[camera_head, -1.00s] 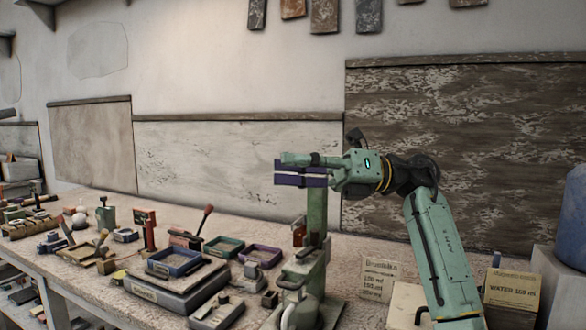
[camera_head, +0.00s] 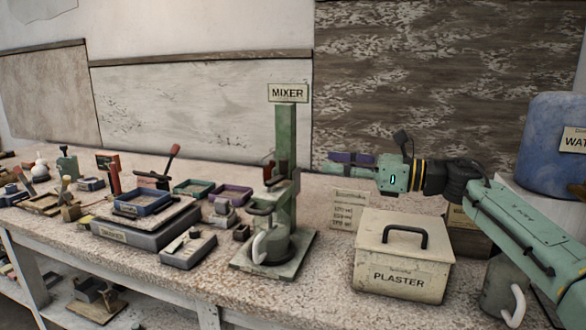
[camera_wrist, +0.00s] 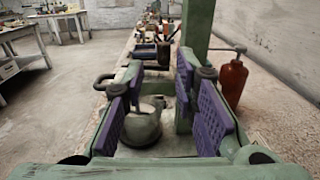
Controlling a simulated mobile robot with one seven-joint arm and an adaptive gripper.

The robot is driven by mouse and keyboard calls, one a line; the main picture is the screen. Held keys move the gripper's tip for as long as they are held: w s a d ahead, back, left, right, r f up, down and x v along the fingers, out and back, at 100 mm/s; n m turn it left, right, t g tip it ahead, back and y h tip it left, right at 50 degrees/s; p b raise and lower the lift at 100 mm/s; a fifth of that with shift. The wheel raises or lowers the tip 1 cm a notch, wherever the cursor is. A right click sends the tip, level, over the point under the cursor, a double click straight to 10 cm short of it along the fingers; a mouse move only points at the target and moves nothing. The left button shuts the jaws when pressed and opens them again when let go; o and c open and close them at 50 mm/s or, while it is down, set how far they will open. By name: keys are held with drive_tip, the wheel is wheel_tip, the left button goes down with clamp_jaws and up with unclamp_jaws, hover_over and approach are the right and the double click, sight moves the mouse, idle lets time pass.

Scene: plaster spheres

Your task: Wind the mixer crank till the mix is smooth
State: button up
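The mixer (camera_head: 286,140) is a green upright post with a MIXER sign on a flat base. A grey mixing pot (camera_head: 270,246) with a pale curved handle stands on that base. A dark crank-like bar (camera_head: 260,210) sticks out to the left above the pot. My gripper (camera_head: 335,158), with purple pads, is to the right of the post, above the bench and apart from the mixer. In the wrist view, its fingers (camera_wrist: 160,73) are spread with nothing gripped; the pot (camera_wrist: 143,125) shows below, between them. The mix inside the pot cannot be seen.
A PLASTER box (camera_head: 402,260) stands right of the mixer, below my arm. A blue water container (camera_head: 552,145) is at the far right. A red bottle (camera_wrist: 232,82) is near the post in the wrist view.

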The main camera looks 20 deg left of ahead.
drive_tip(key=a+p, duration=0.1)
drive_tip(key=a, duration=0.5)
drive_tip(key=w+a+p, duration=0.1)
drive_tip(key=a, duration=0.3)
drive_tip(key=shift+a+f+p, duration=0.1)
drive_tip(key=shift+f+p, duration=0.2)
drive_tip(key=shift+c, duration=0.3)
clamp_jaws()
